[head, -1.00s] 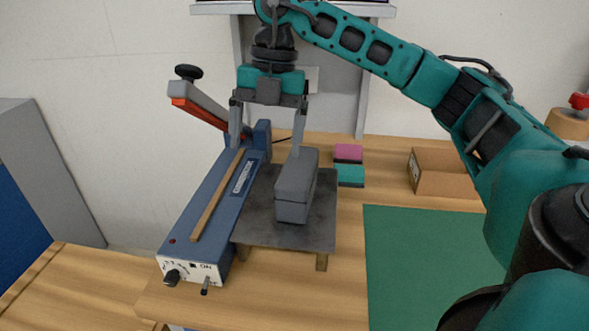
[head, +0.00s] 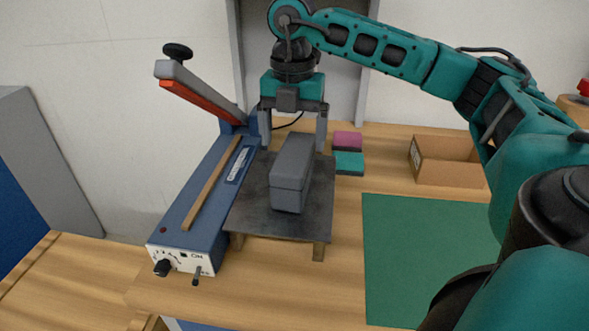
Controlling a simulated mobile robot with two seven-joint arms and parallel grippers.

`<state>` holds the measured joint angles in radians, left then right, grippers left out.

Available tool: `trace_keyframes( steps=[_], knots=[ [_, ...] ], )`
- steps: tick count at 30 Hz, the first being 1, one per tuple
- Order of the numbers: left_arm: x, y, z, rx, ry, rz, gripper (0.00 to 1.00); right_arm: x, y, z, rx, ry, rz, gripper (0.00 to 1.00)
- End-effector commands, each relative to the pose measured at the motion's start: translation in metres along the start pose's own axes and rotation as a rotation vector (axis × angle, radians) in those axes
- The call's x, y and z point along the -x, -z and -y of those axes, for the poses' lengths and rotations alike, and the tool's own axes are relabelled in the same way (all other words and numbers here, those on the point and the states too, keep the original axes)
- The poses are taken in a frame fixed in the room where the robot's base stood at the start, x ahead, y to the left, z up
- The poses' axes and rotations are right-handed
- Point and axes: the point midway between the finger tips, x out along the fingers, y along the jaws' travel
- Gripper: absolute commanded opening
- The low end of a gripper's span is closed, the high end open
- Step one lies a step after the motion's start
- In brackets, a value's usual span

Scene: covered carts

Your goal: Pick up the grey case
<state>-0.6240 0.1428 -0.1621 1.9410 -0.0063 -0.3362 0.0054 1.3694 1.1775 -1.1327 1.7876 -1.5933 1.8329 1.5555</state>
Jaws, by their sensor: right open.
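The grey case (head: 291,175) is a long box with a lid seam, lying on a dark metal plate (head: 256,214) on the wooden table. My right gripper (head: 292,142) is open, pointing down at the far end of the case. Its left finger shows to the left of the case and its right finger to the right, partly behind the case's far end. I cannot tell whether either finger touches the case. My left gripper is not in view.
A blue sealing machine (head: 205,195) with a raised arm (head: 200,90) stands close left of the plate. Pink (head: 347,140) and teal (head: 348,162) blocks lie behind right. A cardboard box (head: 447,162) stands farther right. A green mat (head: 425,255) covers the front right.

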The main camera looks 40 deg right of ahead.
Motion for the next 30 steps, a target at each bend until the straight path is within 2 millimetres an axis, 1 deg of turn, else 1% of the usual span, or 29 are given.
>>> trace_keyframes(
  steps=[1,3,7,10,16,30],
  knots=[
    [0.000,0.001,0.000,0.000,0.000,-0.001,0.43,-0.009,0.000,0.002,-0.002,0.004,-0.001,0.92],
    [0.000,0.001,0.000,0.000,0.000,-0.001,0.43,-0.020,-0.001,0.004,-0.002,0.003,0.000,0.92],
    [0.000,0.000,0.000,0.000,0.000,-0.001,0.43,-0.035,0.000,0.003,-0.001,0.002,-0.001,0.92],
    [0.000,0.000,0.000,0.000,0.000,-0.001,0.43,-0.040,0.000,0.003,0.000,0.001,-0.001,0.92],
    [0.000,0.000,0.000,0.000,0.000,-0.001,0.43,-0.040,0.000,0.003,0.000,0.000,0.000,0.92],
    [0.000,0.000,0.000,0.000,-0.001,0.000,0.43,-0.039,0.000,0.003,-0.001,0.000,-0.001,0.47]
  ],
)
